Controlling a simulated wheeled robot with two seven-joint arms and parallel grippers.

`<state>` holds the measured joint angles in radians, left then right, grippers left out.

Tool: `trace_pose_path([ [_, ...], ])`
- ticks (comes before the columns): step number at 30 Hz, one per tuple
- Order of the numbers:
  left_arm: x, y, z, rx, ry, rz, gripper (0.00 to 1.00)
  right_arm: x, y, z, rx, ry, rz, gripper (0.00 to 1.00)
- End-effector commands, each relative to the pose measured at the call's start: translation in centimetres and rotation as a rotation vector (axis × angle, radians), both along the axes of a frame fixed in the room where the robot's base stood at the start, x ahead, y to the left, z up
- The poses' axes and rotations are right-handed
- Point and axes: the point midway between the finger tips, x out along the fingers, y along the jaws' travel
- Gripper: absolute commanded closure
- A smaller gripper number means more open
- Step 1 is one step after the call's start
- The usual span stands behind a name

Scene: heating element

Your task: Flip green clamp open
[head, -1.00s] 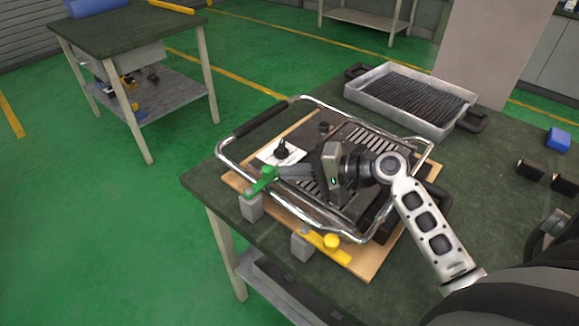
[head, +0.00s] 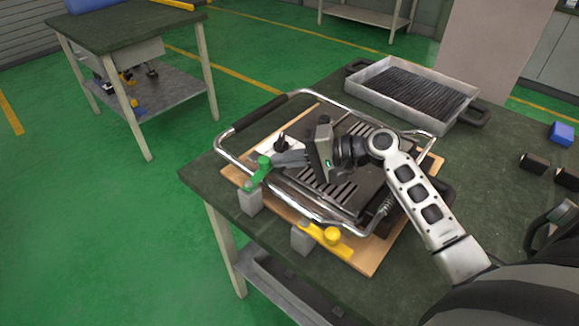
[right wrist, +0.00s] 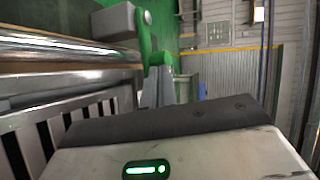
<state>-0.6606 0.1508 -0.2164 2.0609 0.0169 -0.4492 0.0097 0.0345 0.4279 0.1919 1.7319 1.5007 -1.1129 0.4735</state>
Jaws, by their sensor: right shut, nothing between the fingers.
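The green clamp (head: 260,174) sits on a grey block at the left front edge of the wooden board, by the chrome frame. Its round knob end points toward the board and seems slightly raised. My right gripper (head: 281,160) is shut and empty over the plate, its fingertips at the knob end of the clamp; I cannot tell whether they touch. In the right wrist view, the shut fingers (right wrist: 156,88) point at a green part of the clamp (right wrist: 157,59). My left gripper is not in view.
A yellow clamp (head: 328,238) is at the board's front edge. The chrome tube frame (head: 232,158) surrounds the slotted plate (head: 340,192) close to my gripper. A metal tray (head: 385,92) stands behind. The table (head: 490,165) is bare on the right, apart from small black and blue blocks.

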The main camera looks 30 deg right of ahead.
Motion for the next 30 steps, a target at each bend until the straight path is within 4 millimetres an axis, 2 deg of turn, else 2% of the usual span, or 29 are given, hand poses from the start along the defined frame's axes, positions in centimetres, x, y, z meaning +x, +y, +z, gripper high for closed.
trace_pose_path([
  [2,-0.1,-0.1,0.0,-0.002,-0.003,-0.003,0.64,0.6,0.0,0.0,-0.002,-0.001,0.012,1.00],
  [6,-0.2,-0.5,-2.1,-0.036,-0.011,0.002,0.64,1.9,0.2,-1.0,-0.004,-0.004,0.158,1.00],
  [10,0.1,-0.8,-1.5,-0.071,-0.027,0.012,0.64,2.4,0.3,-0.2,-0.002,-0.002,0.271,1.00],
  [30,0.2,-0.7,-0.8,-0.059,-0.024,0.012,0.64,6.0,2.7,0.1,0.001,-0.001,0.270,1.00],
])
